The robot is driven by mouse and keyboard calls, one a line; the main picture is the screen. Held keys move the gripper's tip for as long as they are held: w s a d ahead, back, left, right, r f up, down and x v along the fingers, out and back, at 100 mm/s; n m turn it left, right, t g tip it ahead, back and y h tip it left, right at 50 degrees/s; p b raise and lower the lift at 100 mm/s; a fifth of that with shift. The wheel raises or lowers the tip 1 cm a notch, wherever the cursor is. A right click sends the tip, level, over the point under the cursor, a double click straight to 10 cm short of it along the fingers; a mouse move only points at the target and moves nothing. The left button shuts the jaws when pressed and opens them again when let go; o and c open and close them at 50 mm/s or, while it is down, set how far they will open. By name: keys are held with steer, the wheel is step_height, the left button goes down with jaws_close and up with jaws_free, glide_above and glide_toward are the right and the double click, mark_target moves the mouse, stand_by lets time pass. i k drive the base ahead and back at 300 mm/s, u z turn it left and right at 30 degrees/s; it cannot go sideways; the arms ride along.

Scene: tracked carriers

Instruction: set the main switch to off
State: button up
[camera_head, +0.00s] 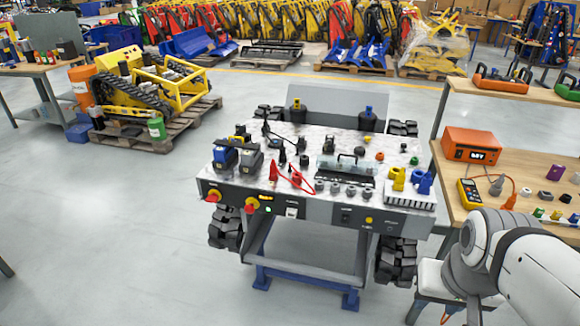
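A wheeled carrier (335,219) with a grey speckled top stands in the middle, its dark front panel facing me. Two red knobs with yellow show on the panel's left part: one at the far left (213,196) and one further right (251,206). I cannot tell which is the main switch, or read its position. A small lit display (266,198), a green light (268,210) and a white switch (291,212) sit beside the right knob. My white arm shows at the lower right, apart from the panel. My gripper is out of view.
Batteries (238,158), red cables (290,178) and small parts lie on the carrier's top. A wooden workbench (470,205) with an orange meter box (471,146) stands at the right. A loaded pallet (150,130) is at the back left. The floor left of the carrier is clear.

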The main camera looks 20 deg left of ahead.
mark_target(213, 198)
steer(key=u, duration=1.45)
steer(key=k, duration=0.95)
steer(key=z, duration=0.65)
steer(key=i, duration=1.7)
steer(key=u, duration=0.45)
steer(key=k, duration=0.75)
steer(key=u, duration=0.15)
steer(key=i, duration=0.55)
steer(key=z, duration=0.05)
